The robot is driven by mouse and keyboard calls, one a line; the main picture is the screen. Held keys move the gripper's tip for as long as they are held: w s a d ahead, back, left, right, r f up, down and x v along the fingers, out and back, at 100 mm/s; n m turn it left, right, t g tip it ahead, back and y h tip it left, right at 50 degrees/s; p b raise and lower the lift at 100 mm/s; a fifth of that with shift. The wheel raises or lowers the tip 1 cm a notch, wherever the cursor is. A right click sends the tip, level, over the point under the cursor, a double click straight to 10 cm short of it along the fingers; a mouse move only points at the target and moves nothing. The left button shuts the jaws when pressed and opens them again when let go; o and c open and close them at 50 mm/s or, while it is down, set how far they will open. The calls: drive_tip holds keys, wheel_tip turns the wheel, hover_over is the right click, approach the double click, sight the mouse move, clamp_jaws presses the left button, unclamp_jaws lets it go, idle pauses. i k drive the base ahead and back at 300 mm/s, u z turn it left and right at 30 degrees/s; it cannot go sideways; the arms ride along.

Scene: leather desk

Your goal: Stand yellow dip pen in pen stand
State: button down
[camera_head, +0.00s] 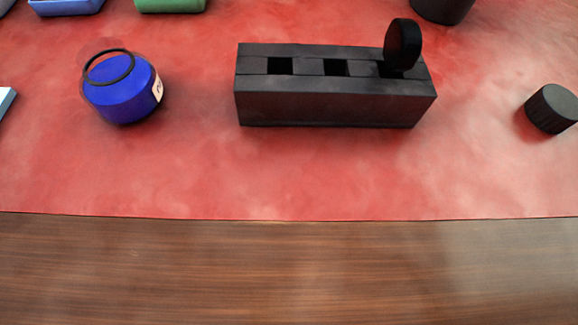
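The pen stand (335,104) is a long black block lying across the red leather, a little above the middle of the view. It has three square holes in its top. The left and middle holes look empty. A black round-headed object (403,44) stands in or just behind the right hole; its lower part is hard to make out against the black stand. No yellow dip pen shows in this view. My gripper does not show either.
A round bottle of blue ink (122,95), apparently open, stands left of the stand. A black ribbed cap (552,108) lies at the right. A blue tray (66,6), a green tray (170,5) and a dark cup (442,8) are at the back. The front leather and wood (290,270) are clear.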

sight(279, 96)
drive_tip(key=i, duration=0.95)
drive_tip(key=u, duration=0.05)
